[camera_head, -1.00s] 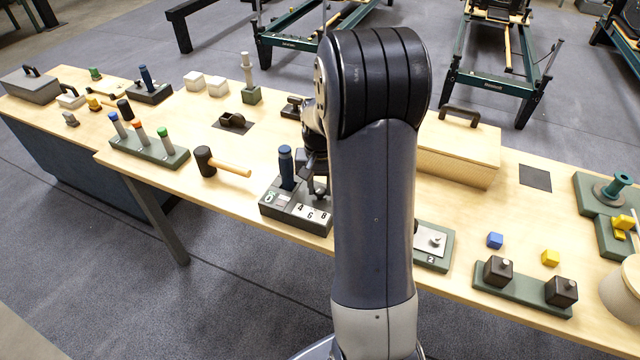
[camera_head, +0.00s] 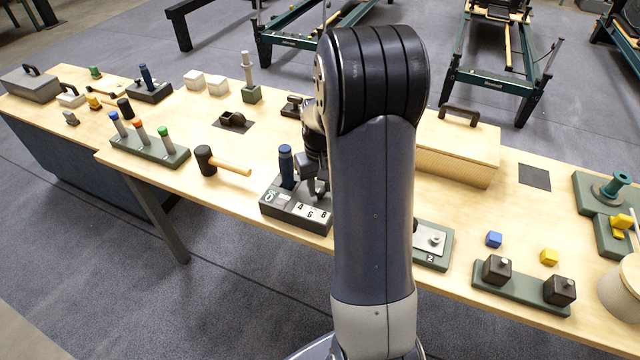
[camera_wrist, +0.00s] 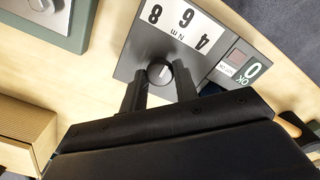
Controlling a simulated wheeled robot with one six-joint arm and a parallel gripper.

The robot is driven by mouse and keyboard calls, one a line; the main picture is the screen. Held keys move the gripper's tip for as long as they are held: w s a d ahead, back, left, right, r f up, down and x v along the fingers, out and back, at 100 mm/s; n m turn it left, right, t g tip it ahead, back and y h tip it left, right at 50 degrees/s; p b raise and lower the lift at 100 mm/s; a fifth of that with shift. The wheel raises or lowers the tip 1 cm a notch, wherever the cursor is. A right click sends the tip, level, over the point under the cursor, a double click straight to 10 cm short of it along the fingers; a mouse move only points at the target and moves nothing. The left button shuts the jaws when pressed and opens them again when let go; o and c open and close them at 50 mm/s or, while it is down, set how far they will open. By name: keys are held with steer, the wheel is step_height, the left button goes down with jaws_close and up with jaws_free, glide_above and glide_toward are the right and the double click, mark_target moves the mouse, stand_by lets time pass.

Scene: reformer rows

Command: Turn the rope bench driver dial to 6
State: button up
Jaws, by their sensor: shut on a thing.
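The bench driver unit (camera_head: 276,200) is a dark grey block on the wooden table, with an upright blue handle (camera_head: 286,165) in it. Its white plate (camera_head: 312,213) reads 4, 6, 8; the plate also shows in the wrist view (camera_wrist: 187,20), with "N m" beneath the figures. The round black dial (camera_wrist: 158,73) has a pale mark pointing roughly toward the figures; I cannot tell exactly which one. My gripper (camera_wrist: 160,76) is shut on the dial, one finger on each side. In the head view, my gripper (camera_head: 314,182) is partly hidden by my arm.
A mallet (camera_head: 222,164) lies left of the unit, and a wooden box (camera_head: 458,152) stands behind right. A green-based plate (camera_head: 432,243) marked 2 is to the right.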

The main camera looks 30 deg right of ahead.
mark_target(320, 189)
steer(key=o, duration=1)
steer(key=shift+c, duration=0.2)
steer(key=shift+r, duration=0.1)
step_height(320, 189, up, 11)
steer(key=shift+f, duration=0.2)
step_height(320, 189, down, 11)
steer(key=shift+m, duration=0.3)
steer(key=shift+r, duration=0.1)
